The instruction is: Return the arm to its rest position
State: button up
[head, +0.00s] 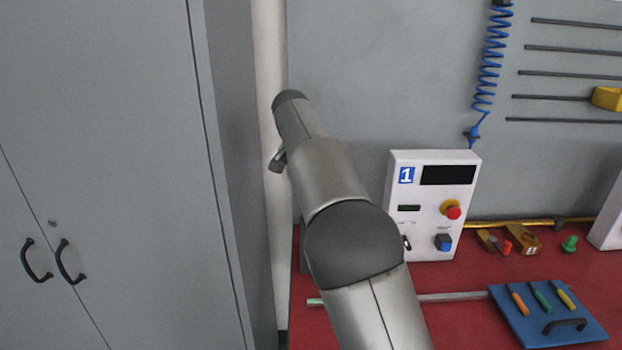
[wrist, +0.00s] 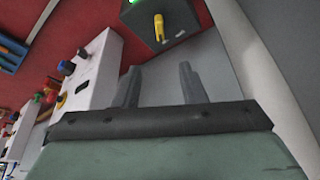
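My gripper (wrist: 158,82) shows in the wrist view with its two grey fingers apart and nothing between them. It is open and empty. In the head view my arm (head: 335,185) reaches up and away in front of the grey wall, beside the cabinet. Only a small piece near the arm's far end shows there, and the fingers cannot be made out. Past the fingertips in the wrist view is a dark box (wrist: 181,38) with a yellow lever and a green light. The fingers appear clear of it.
A grey cabinet (head: 100,150) stands at left. The red bench (head: 460,325) holds a white control box (head: 432,180) marked 1, a metal rod (head: 455,297) and a blue tool tray (head: 590,334). A coiled blue hose (head: 490,65) hangs behind. The white box also shows in the wrist view (wrist: 100,62).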

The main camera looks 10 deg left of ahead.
jog(key=shift+d, duration=0.1)
jog(key=s+d+f+n+g+y, duration=0.1)
jog(key=s+d+g, duration=0.1)
jog(key=s+d, duration=1.2)
jog(key=s+d+f+n, duration=0.1)
jog(key=s+d+f, duration=0.2)
jog(key=s, duration=0.6)
jog(key=s+d+f+n+g, duration=0.1)
jog(key=s+d+f, duration=0.2)
jog(key=s, duration=0.6)
jog(key=s+d+f+n, duration=0.1)
jog(key=s+d+f, duration=0.2)
jog(key=s+f, duration=0.3)
jog(key=s, duration=0.3)
jog(key=shift+s+d+f+n+y, duration=0.2)
jog(key=shift+d+n+y, duration=0.1)
jog(key=shift+y, duration=0.1)
notch_tip(320, 180, down, 14)
jog(key=g+b, duration=0.1)
jog(key=b, duration=1.1)
jog(key=shift+b, duration=0.35)
